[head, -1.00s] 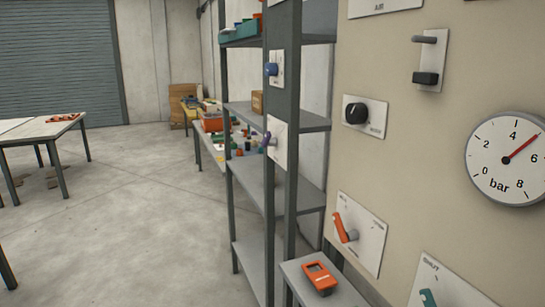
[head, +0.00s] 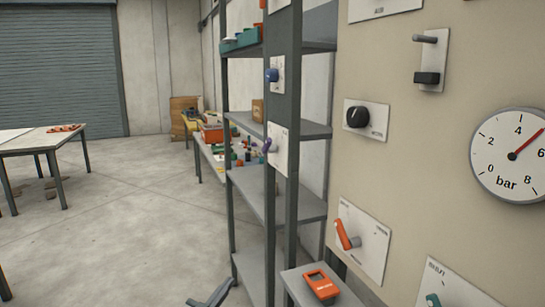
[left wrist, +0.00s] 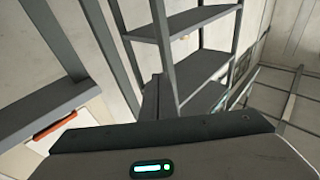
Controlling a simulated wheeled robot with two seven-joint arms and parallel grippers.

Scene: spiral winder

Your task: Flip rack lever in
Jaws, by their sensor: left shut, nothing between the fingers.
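A small purple-blue lever (head: 267,146) sits on a white plate (head: 280,147) on the front post of the grey rack (head: 283,200). Its handle sticks out to the left of the plate. A blue knob (head: 271,75) is on a second plate higher on the same post. My left gripper (head: 212,294) shows at the bottom edge of the head view, shut and empty, well below the lever and apart from it. In the left wrist view, rack shelves and posts fill the upper part; I cannot make out the lever there. My right gripper is not in view.
A panel (head: 425,190) on the right carries a black knob (head: 357,116), an orange lever (head: 347,234) and a bar gauge (head: 512,155). An orange device (head: 321,284) lies on a low shelf below. A table (head: 38,142) stands left. The floor between is open.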

